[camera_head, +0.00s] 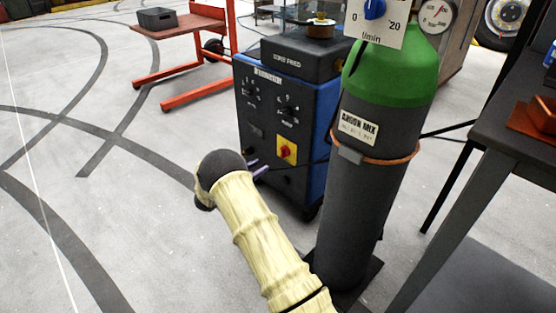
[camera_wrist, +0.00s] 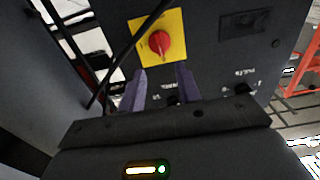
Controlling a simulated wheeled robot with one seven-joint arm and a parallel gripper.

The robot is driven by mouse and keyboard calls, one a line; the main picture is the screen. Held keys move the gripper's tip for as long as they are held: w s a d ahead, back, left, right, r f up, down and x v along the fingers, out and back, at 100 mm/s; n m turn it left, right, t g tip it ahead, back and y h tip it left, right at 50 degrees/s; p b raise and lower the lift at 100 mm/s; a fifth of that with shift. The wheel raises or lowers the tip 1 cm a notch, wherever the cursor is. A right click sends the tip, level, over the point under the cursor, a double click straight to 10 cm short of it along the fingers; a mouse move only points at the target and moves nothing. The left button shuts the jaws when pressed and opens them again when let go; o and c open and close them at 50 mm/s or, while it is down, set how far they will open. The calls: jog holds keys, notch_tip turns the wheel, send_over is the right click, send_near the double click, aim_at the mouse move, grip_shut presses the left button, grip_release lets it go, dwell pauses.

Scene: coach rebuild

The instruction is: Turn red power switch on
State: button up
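The red power switch (camera_head: 286,151) is a round knob on a yellow plate, low on the front of a blue and black welding machine (camera_head: 252,128). In the wrist view the red knob (camera_wrist: 160,43) shows clearly on its yellow plate (camera_wrist: 175,22); its on or off position cannot be read. My gripper (camera_wrist: 161,76) has two purple fingers spread apart with nothing between them. Their tips lie just below the knob in that picture and appear apart from it. In the head view my gripper (camera_head: 257,168) shows only as purple tips left of the switch, mostly behind my arm.
A black cable (camera_wrist: 128,48) crosses a corner of the yellow plate. A green-topped gas cylinder (camera_head: 362,180) stands right of the machine. A dark table (camera_head: 500,125) is at the right. A red cart (camera_head: 190,55) stands behind left. The floor at left is clear.

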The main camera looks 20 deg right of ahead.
aim_at(281, 153)
jog(key=b+x, duration=0.4)
jog(key=x, duration=0.4)
jog(key=shift+w+d+f, duration=0.15)
jog(key=shift+d+f, duration=0.05)
jog(key=shift+d, duration=0.2)
jog(key=shift+w+d+r, duration=0.15)
jog(key=shift+w+d, duration=0.05)
jog(key=shift+d, duration=0.35)
grip_shut()
